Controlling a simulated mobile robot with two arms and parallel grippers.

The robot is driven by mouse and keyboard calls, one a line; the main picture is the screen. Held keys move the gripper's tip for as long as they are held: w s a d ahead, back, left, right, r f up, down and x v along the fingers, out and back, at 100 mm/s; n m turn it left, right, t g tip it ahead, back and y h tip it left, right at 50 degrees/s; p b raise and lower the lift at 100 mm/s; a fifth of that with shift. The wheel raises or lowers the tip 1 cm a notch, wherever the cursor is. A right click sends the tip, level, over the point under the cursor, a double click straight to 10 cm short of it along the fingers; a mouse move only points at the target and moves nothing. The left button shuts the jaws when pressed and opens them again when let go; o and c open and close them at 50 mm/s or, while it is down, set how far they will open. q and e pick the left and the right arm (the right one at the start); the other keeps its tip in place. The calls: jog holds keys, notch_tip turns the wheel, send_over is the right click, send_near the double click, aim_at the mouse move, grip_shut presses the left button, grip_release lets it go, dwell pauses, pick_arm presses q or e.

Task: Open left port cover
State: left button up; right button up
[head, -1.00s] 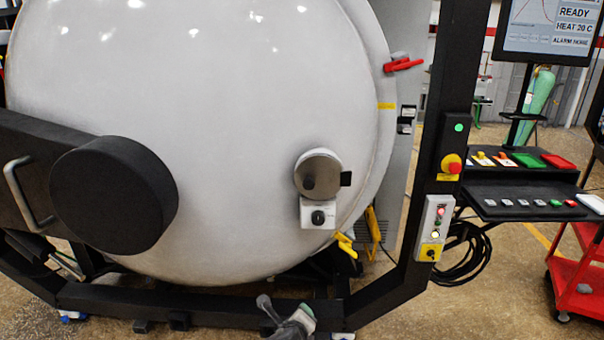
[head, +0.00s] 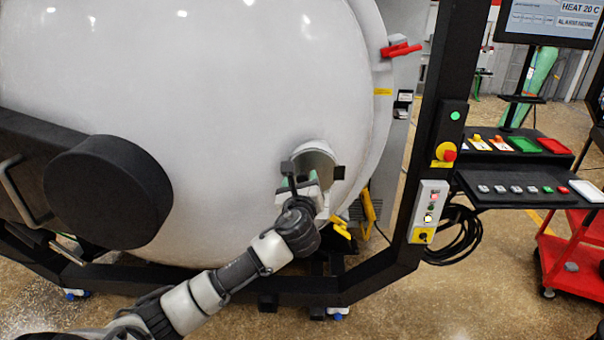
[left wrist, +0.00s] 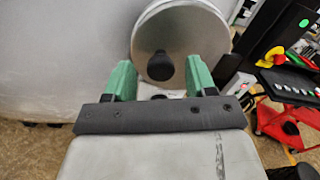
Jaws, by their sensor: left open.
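The left port cover (head: 318,156) is a round grey metal disc low on the right of the big white furnace door. My left gripper partly hides it in the head view. In the left wrist view the cover (left wrist: 185,35) shows face-on with its black knob (left wrist: 160,66) in front. It sits flat on its short round port. My left gripper (left wrist: 160,72) is open, its green fingers either side of the knob in the picture. I cannot tell if they touch it. In the head view my left gripper (head: 304,182) is in front of the cover. My right gripper is out of view.
The white furnace door (head: 200,90) fills the left. A black drum-shaped hub (head: 110,192) juts out left of the port. A black frame post (head: 440,130) with buttons stands to the right. Yellow clamps (head: 368,212) and a red handle (head: 400,49) are at the door's edge.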

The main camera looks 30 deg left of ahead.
pick_arm(q)
jog(key=shift+x, duration=1.1)
jog(key=shift+d, duration=0.1)
grip_shut()
